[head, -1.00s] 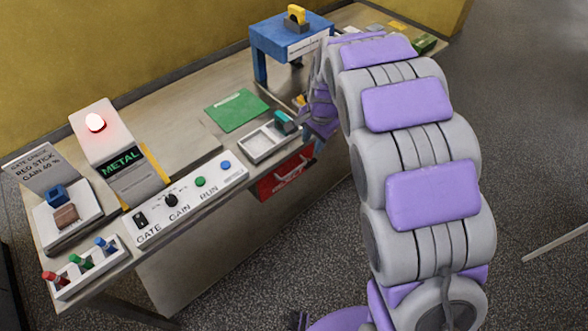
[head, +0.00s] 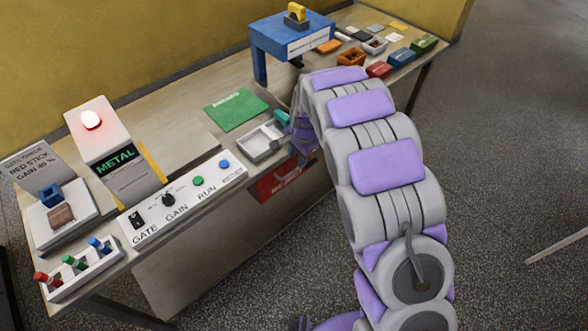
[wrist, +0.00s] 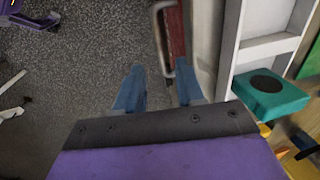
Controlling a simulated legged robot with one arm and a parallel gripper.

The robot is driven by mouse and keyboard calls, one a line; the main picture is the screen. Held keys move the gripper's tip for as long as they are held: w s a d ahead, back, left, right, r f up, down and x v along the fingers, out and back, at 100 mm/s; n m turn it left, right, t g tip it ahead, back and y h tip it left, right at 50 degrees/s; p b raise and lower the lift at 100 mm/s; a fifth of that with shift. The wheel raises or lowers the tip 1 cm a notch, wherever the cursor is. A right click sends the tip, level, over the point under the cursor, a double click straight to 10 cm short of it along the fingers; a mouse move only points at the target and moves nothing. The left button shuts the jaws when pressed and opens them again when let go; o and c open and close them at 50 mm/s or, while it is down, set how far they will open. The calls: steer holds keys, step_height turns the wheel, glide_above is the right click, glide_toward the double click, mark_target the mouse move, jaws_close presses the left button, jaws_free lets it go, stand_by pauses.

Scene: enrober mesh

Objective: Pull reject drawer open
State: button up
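The red reject drawer (head: 285,183) is under the front edge of the bench, below the white tray, and looks closed or nearly so. Part of it is hidden by my arm in the head view. In the wrist view its red front (wrist: 175,38) and pale bar handle (wrist: 157,28) are near the top middle. My gripper (wrist: 160,76) is open, its two blue fingers apart with only floor and the handle's lower end visible between them. The handle lies beyond the fingertips; contact is not visible. In the head view my gripper is mostly hidden by my own arm.
A white tray (head: 262,146) with a teal block (wrist: 272,92) lies close above the drawer, beside my gripper. The control panel (head: 190,199) is to the left. A blue stand (head: 284,40) and several small bins are farther back. Floor in front is clear.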

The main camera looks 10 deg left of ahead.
mark_target(294, 171)
steer(key=f, duration=0.2)
steer(key=f+b, duration=0.1)
steer(key=f, duration=0.2)
steer(key=a+f, duration=0.1)
steer(key=f, duration=0.2)
steer(key=shift+w+a+b, duration=0.1)
steer(key=shift+w+b, duration=0.2)
steer(key=shift+w, duration=0.1)
jaws_close()
steer(key=shift+r, duration=0.1)
